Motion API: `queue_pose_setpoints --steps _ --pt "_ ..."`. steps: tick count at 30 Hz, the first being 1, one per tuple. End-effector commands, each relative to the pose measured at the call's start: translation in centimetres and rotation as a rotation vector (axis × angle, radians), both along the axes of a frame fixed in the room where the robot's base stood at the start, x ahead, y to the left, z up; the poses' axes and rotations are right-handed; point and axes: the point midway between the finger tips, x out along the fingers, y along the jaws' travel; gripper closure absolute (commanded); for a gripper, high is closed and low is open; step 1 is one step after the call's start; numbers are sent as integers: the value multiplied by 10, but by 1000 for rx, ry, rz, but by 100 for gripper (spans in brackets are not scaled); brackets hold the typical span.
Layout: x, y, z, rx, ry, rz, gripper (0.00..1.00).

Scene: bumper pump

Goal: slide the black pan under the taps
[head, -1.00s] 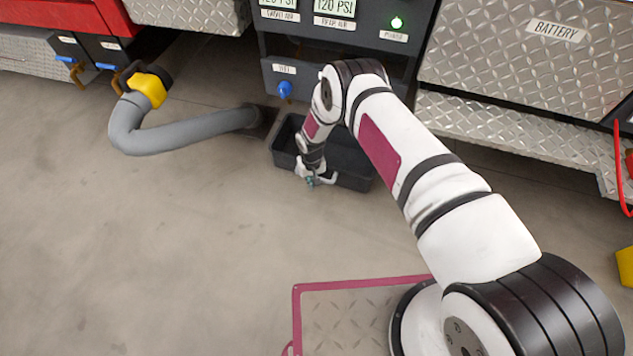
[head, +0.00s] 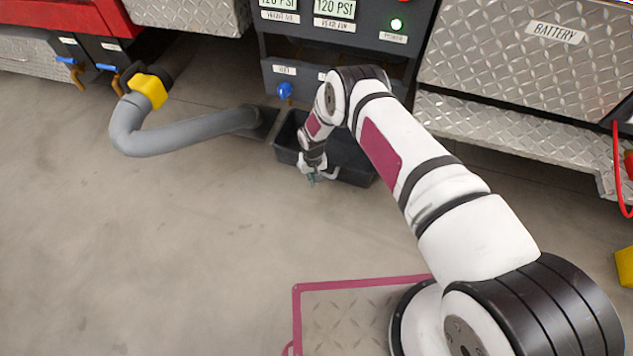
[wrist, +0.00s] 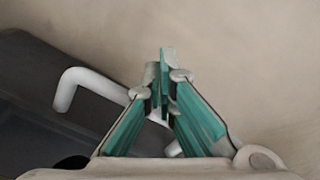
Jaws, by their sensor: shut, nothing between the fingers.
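The black pan (head: 354,175) lies on the floor below the dark gauge panel, partly hidden by my arm. It also shows at the left in the wrist view (wrist: 35,115). A white bent handle (head: 333,174) is on its near side; in the wrist view the handle (wrist: 72,85) passes behind my fingers. My gripper (head: 311,179) is shut and empty at the pan's near wall, by the handle; its green fingers meet in the wrist view (wrist: 162,85). I cannot tell whether they touch the handle. A blue tap (head: 285,91) hangs on the panel above the pan's left end; my arm hides the panel further right.
A grey hose (head: 180,138) with a yellow collar (head: 150,90) lies left of the pan. Two blue-handled taps (head: 68,61) (head: 105,68) hang further left. Metal-plated cabinets (head: 505,125) stand at the right. The floor at the front left is clear.

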Motion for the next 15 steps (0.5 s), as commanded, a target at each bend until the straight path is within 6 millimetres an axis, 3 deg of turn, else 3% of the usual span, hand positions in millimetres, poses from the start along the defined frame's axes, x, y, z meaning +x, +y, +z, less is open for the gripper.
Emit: queue_pose_setpoints --steps 15 --pt "-13 5 0 1 0 0 100"
